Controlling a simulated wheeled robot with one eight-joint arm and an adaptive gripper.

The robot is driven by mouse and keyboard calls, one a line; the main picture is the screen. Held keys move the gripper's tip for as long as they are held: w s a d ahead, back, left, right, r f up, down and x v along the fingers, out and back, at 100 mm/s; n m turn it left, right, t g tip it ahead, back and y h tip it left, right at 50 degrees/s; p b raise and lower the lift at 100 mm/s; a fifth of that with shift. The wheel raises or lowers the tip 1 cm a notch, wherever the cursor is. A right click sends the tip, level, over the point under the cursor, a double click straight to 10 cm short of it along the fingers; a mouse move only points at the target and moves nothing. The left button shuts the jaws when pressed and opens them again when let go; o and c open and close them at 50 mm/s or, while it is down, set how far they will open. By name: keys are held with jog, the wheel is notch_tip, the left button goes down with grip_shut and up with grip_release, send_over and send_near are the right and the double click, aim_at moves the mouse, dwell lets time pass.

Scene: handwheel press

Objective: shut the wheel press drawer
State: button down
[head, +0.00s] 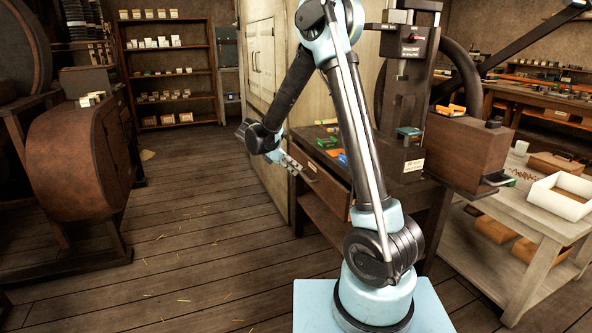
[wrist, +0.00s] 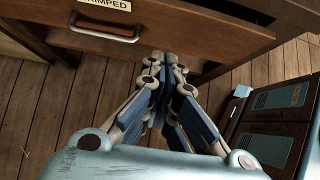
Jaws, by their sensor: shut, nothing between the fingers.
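The wheel press (head: 405,85) stands right of centre in the head view, partly behind my arm. In the wrist view the drawer front (wrist: 215,42) crosses the top, with a metal handle (wrist: 105,32) and a label ending in "MPED", partly cut off. My gripper (head: 294,164) is shut and empty at the drawer front. In the wrist view its fingertips (wrist: 166,56) are right of the handle, at the front's lower edge. I cannot tell whether they touch.
A pale cabinet (head: 262,62) stands behind the press. A workbench (head: 535,205) with a white tray (head: 562,194) stands at the right. A rusty rounded machine (head: 78,160) is at the left. The plank floor (head: 190,235) between is clear apart from small straw bits.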

jog(key=shift+w+d+f, duration=0.55)
jog(key=shift+d+f, duration=0.3)
jog(key=shift+d, duration=0.6)
jog(key=shift+w+d+f, duration=0.6)
jog(key=shift+d+f, duration=0.3)
jog(key=shift+d, duration=0.5)
jog(key=shift+w+d+f, duration=0.55)
jog(key=shift+d+f, duration=0.3)
jog(key=shift+d, duration=0.6)
